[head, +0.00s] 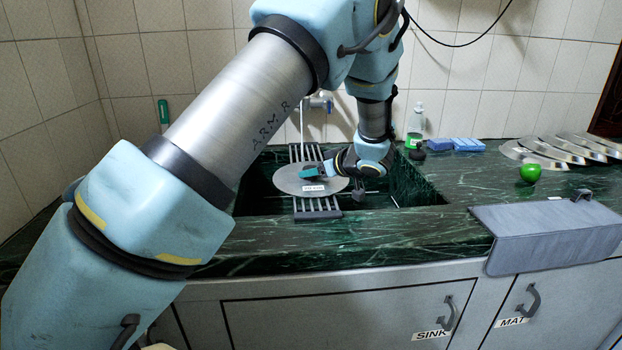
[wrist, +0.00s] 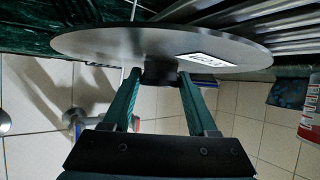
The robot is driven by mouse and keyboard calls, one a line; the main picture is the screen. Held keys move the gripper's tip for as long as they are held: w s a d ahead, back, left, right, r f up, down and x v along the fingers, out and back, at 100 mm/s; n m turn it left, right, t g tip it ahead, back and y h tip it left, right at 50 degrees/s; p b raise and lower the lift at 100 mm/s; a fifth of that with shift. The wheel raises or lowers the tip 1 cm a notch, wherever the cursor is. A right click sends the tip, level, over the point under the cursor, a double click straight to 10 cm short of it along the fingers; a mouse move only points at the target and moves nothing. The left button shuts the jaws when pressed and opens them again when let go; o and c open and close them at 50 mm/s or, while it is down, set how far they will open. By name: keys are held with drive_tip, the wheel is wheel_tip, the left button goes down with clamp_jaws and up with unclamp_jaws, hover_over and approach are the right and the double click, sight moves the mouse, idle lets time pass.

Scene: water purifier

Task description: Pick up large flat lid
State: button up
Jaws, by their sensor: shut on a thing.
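The large flat lid (head: 291,184) is a round grey disc with a white label, over the slatted rack across the sink. In the wrist view the lid (wrist: 105,42) spans the upper part, with its dark knob (wrist: 160,70) between the fingers. My gripper (head: 313,172) comes in from the right over the lid; in the wrist view my gripper (wrist: 160,78) is shut on the knob with its green fingers. I cannot tell whether the lid touches the rack or is slightly above it.
The slatted rack (head: 317,205) bridges the dark green sink (head: 410,185). A tap (head: 318,103) is behind it. Right of the sink are a bottle (head: 416,118), blue sponges (head: 467,144), a green ball (head: 530,173), stacked metal plates (head: 565,148) and a grey mat (head: 545,225) over the counter edge.

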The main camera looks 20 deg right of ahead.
clamp_jaws()
drive_tip(key=shift+r, duration=0.1)
